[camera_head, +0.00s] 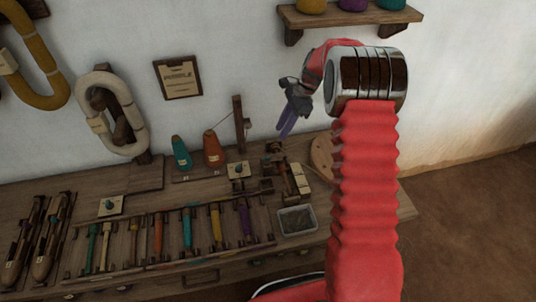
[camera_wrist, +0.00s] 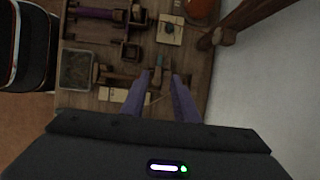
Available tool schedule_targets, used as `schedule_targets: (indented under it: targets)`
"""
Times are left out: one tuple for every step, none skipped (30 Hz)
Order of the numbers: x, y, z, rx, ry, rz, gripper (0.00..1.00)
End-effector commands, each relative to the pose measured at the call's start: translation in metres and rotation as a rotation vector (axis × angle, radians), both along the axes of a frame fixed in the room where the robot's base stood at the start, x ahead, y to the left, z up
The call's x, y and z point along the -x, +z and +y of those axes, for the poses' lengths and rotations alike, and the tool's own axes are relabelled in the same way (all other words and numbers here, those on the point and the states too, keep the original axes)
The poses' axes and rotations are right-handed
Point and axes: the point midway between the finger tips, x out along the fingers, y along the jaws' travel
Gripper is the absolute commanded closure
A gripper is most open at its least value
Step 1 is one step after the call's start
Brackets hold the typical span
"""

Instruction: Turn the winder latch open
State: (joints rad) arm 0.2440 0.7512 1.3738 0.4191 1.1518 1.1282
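The wooden winder (camera_head: 283,178) stands at the right part of the bench, with a cream block (camera_head: 299,179) at its side. In the wrist view the winder (camera_wrist: 120,78) lies just ahead of my fingertips, partly hidden by them. A cream plate with a dark knob (camera_head: 238,170) sits left of the winder; it also shows in the wrist view (camera_wrist: 170,28). I cannot tell which small part is the latch. My gripper (camera_head: 285,132) hangs above the winder, fingers pointing down. In the wrist view its purple fingers (camera_wrist: 162,76) are apart, with nothing visibly held between them.
A grey tray (camera_head: 297,220) stands in front of the winder. An upright wooden post (camera_head: 239,124) and an orange cone (camera_head: 212,151) stand behind and left. A rack of several coloured bobbins (camera_head: 187,228) fills the bench's middle. A wall shelf (camera_head: 350,17) is above.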

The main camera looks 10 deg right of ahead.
Motion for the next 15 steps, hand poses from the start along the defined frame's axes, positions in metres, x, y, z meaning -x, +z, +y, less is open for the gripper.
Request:
schedule_targets:
  targets:
    - [0.000,-0.001,0.000,0.000,0.000,0.000,0.73]
    - [0.000,-0.001,0.001,0.000,0.001,0.000,0.73]
    - [0.000,-0.003,0.001,0.000,0.001,0.001,0.73]
    - [0.000,-0.004,0.002,0.000,0.001,0.001,0.73]
    - [0.000,-0.006,0.003,0.000,0.001,0.001,0.73]
    - [0.000,-0.008,0.004,0.000,0.002,0.001,0.73]
    - [0.000,-0.011,0.005,0.000,0.001,0.001,0.73]
    - [0.000,-0.014,0.006,0.000,0.001,0.001,0.73]
    - [0.000,-0.018,0.008,0.000,0.001,0.001,0.73]
    - [0.001,-0.022,0.009,0.000,0.002,0.001,0.73]
    - [0.001,-0.026,0.011,0.000,0.002,0.001,0.73]
    - [0.001,-0.031,0.013,0.000,0.002,0.002,0.73]
    - [0.001,-0.036,0.015,0.000,0.001,0.003,0.73]
    - [0.001,-0.040,0.016,0.000,0.002,0.004,0.73]
    - [0.001,-0.045,0.019,0.000,0.002,0.002,0.73]
